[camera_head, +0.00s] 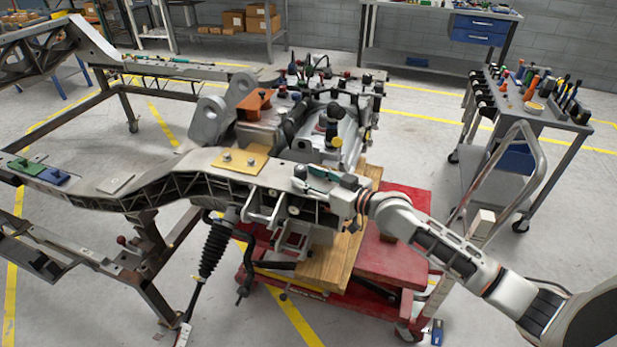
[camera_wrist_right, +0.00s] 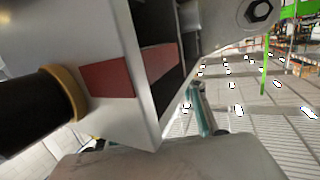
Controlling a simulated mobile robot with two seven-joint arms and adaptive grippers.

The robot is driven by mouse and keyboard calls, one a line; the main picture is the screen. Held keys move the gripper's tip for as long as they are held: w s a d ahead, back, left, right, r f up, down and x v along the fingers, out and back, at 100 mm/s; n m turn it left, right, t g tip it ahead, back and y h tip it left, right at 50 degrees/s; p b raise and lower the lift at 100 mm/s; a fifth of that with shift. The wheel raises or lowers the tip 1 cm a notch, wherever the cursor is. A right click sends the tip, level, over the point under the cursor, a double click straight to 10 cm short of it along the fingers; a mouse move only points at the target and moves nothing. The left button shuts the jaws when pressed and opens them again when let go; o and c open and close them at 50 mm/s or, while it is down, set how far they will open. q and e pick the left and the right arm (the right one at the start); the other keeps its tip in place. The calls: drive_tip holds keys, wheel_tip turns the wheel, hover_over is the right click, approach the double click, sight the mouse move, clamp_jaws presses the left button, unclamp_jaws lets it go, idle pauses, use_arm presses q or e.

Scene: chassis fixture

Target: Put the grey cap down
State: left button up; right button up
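My right arm comes in from the right in the head view. Its gripper (camera_head: 322,177) is low over the grey chassis rail (camera_head: 225,158), beside the engine assembly. A small pale grey piece (camera_head: 300,171) shows at the fingertips; I cannot tell whether it is the grey cap or whether it is held. In the right wrist view, a teal finger part (camera_wrist_right: 203,110) shows beyond a blunt grey surface (camera_wrist_right: 150,160). A large grey bracket (camera_wrist_right: 140,60) hides the fingertips there. My left gripper is not in view.
A tan plate (camera_head: 240,157) with bolts lies on the rail. Green and blue blocks (camera_head: 40,172) and a thin grey plate (camera_head: 115,184) lie further left. A red lift cart (camera_head: 395,262) stands below the engine assembly. A tool trolley (camera_head: 535,115) stands at right.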

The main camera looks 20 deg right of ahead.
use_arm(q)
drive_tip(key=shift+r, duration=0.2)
use_arm(e)
drive_tip(key=shift+r, duration=0.15)
drive_tip(key=shift+s+d+r, duration=0.1)
drive_tip(key=shift+s, duration=0.05)
drive_tip(key=p+v, duration=0.3)
drive_tip(key=v, duration=0.3)
drive_tip(key=shift+s+d+r, duration=0.1)
drive_tip(key=shift+s+d, duration=0.1)
drive_tip(key=p+v, duration=0.1)
drive_tip(key=v, duration=0.3)
drive_tip(key=shift+p, duration=0.3)
drive_tip(key=shift+s+d, duration=0.2)
drive_tip(key=shift+s, duration=0.2)
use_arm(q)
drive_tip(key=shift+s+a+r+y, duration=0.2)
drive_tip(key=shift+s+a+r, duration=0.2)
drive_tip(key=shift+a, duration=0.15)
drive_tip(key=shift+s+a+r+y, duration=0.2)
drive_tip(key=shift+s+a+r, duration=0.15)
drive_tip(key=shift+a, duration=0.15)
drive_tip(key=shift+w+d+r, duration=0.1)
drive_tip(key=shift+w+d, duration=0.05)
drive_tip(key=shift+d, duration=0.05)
